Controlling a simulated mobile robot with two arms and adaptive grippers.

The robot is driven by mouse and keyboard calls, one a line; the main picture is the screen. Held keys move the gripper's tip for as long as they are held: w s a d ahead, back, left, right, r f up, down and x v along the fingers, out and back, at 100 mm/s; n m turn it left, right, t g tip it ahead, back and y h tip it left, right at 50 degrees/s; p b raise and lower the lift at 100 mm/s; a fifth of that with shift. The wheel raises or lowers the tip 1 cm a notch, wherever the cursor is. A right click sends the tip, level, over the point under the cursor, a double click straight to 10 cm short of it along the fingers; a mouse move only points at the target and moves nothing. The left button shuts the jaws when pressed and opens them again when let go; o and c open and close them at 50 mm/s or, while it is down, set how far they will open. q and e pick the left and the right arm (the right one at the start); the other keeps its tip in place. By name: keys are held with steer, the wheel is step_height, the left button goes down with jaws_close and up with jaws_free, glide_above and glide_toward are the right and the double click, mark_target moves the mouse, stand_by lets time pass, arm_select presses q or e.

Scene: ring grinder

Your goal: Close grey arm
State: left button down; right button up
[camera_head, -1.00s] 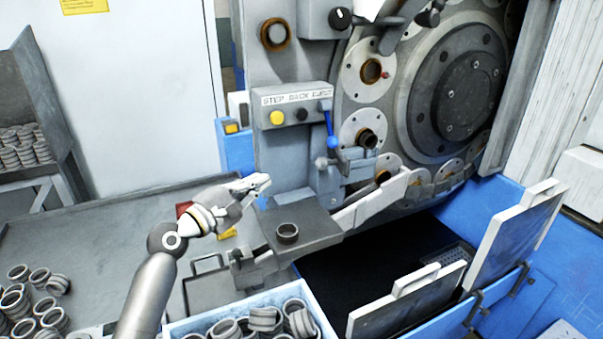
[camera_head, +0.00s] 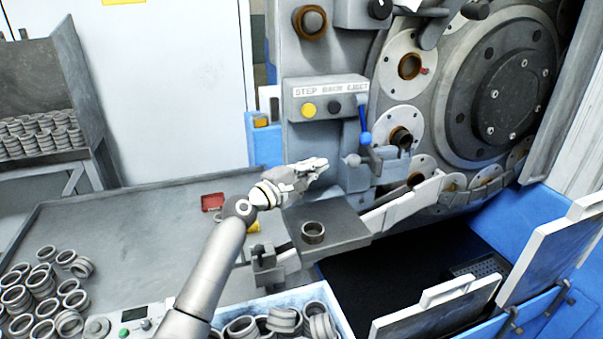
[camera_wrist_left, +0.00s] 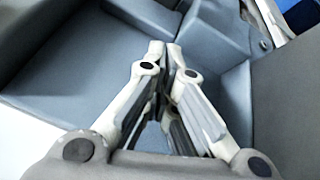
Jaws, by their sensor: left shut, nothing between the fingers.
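The grey arm appears to be the short grey lever with a ball end (camera_head: 352,160) on the machine, below the push-button panel and left of the blue-knobbed lever (camera_head: 365,138). My left gripper (camera_head: 322,165) is shut and empty, just left of that ball end and apparently apart from it. In the left wrist view the fingertips of the gripper (camera_wrist_left: 168,46) are together, in front of grey machine surfaces. The grey arm cannot be made out for certain there. My right gripper is not in view.
A grey ledge (camera_head: 340,238) bearing one ring (camera_head: 313,232) lies below my gripper. A blue-white bin (camera_head: 343,322) of rings stands in front. A white chute (camera_head: 405,200) runs right toward the wheel. Loose rings lie on the table (camera_head: 140,235) at left.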

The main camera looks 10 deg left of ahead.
arm_select(q)
steer(key=d+p, duration=0.1)
steer(key=d, duration=0.1)
steer(key=d+r+p, duration=0.1)
steer(key=d, duration=0.1)
steer(key=shift+s+r+p, duration=0.1)
steer(key=shift+s+p, duration=0.2)
steer(key=shift+s, duration=0.1)
